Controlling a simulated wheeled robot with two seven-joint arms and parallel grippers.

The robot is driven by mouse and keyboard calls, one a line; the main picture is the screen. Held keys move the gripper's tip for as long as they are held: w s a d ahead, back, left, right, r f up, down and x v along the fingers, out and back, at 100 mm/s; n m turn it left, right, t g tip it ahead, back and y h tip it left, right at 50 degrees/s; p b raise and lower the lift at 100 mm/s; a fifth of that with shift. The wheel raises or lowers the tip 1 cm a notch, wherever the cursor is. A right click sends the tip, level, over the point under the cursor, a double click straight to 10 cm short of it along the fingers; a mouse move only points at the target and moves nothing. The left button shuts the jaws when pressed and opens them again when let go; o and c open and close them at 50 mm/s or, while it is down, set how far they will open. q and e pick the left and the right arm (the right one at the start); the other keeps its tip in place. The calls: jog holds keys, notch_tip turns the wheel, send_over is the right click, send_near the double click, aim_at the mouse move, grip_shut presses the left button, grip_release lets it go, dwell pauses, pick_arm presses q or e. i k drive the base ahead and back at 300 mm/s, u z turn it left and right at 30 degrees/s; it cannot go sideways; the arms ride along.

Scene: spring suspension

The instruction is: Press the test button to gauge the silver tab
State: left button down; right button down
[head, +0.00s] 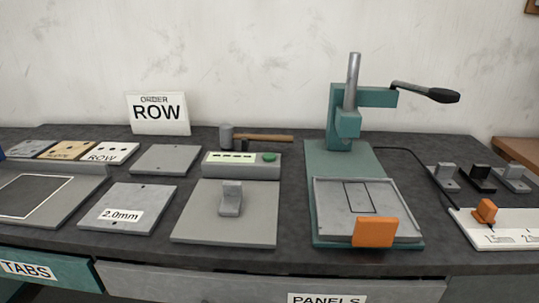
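The test device has a grey box (217,172) with a pale display strip (231,157) and a round green button (269,157) at its right end. In front of it lies a flat grey plate (195,223). A small silver tab (231,199) stands upright on this plate, near its middle. Nothing touches the button or the tab. The display's readout is too small to read. Neither of my grippers shows in the head view.
A teal press (345,135) with a black-handled lever and orange block (376,232) stands right of the tester. A hammer (260,137) lies behind it. Grey plates (166,160) lie left, one labelled 2.0mm. Several small tabs and a white strip (500,237) are far right.

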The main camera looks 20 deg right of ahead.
aim_at(268, 157)
jog(key=z, duration=1.5)
jog(key=k, duration=0.7)
jog(key=u, duration=1.25)
jog(key=i, duration=0.5)
jog(key=z, duration=0.05)
